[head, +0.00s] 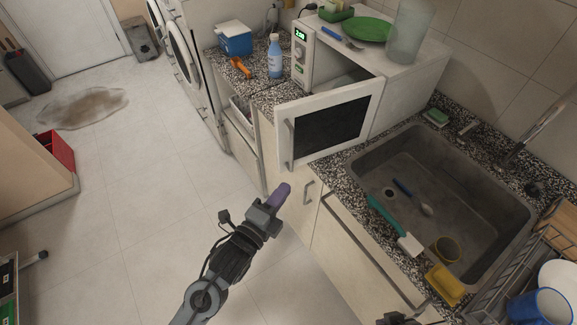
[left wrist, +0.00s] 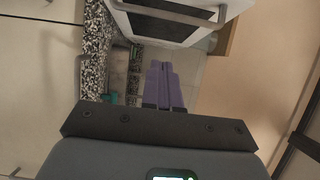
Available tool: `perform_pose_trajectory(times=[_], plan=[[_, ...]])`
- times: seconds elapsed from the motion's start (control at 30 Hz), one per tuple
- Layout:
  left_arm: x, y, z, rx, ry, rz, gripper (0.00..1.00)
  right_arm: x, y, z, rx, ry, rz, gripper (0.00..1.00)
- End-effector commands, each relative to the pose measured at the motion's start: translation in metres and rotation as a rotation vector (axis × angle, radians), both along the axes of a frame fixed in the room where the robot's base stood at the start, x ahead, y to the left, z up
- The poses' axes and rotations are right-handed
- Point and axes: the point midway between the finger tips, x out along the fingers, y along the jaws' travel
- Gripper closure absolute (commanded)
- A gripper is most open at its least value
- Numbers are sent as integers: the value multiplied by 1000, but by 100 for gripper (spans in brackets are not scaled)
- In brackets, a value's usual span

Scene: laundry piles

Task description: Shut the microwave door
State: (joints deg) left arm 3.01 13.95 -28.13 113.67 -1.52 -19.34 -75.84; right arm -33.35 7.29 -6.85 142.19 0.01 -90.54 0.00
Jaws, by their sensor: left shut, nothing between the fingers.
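The white microwave (head: 350,67) stands on the speckled counter, its green display lit. Its door (head: 328,122), with a dark window and a grey vertical handle (head: 288,143), hangs open toward the room. My left gripper (head: 284,190) has purple fingers and is below and in front of the door's handle side, apart from it. In the left wrist view its fingers (left wrist: 165,83) are together and empty, with the door (left wrist: 165,20) and its handle (left wrist: 170,10) at the top. Of my right arm, only a small dark part shows at the bottom edge of the head view; its fingers cannot be made out.
The sink (head: 470,180) lies to the right. The floor at left is largely open.

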Motion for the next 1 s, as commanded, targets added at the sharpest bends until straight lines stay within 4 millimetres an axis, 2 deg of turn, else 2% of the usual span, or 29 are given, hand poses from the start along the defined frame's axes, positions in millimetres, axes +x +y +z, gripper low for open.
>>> perform_pose_trajectory(times=[0.1,0.27,0.5,0.7,1.0], plan=[[21,-12,1,-3,-2,1,100,0,1,-2,3,-1,-1,100],[45,-26,1,-3,-1,0,100,1,2,-3,8,-1,-4,100],[74,-19,0,0,-1,2,100,1,3,-5,11,-1,-6,100],[83,-16,0,0,-1,0,100,1,3,-5,11,-1,-6,100],[84,-15,0,-1,0,1,100,1,1,-5,5,-1,-3,100]])
